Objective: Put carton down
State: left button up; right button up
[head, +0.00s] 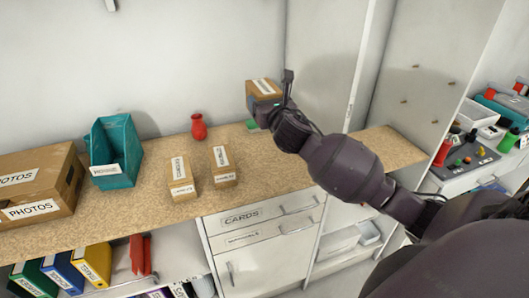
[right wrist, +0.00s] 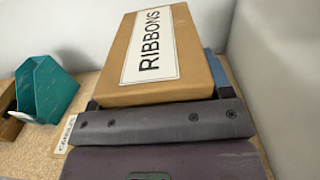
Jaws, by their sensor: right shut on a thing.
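My right gripper (head: 279,100) is shut on a brown carton (head: 262,88) near the wall, above the back of the counter (head: 290,162). In the right wrist view the carton (right wrist: 195,45) fills the space beyond my gripper (right wrist: 158,103), and its white label reads RIBBONS. A small green thing (head: 251,124) shows just below the carton in the head view, partly hidden by my gripper. I cannot tell whether the carton touches anything beneath it. My left gripper is not in view.
Two small labelled cartons (head: 181,178) (head: 224,166) stand on the counter, with a red vase (head: 198,127) behind them. A teal bin (head: 114,150) and large PHOTOS boxes (head: 40,182) stand at left. The counter right of my arm is clear. A tall panel (head: 430,90) stands at right.

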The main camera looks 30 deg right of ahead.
jog(key=shift+f+b, duration=0.35)
jog(key=shift+f, duration=0.05)
notch_tip(320, 180, down, 15)
jog(key=b, duration=0.3)
jog(key=shift+f, duration=0.1)
notch_tip(320, 180, down, 4)
jog(key=shift+b, duration=0.55)
jog(key=shift+f, duration=0.15)
jog(key=o, duration=1)
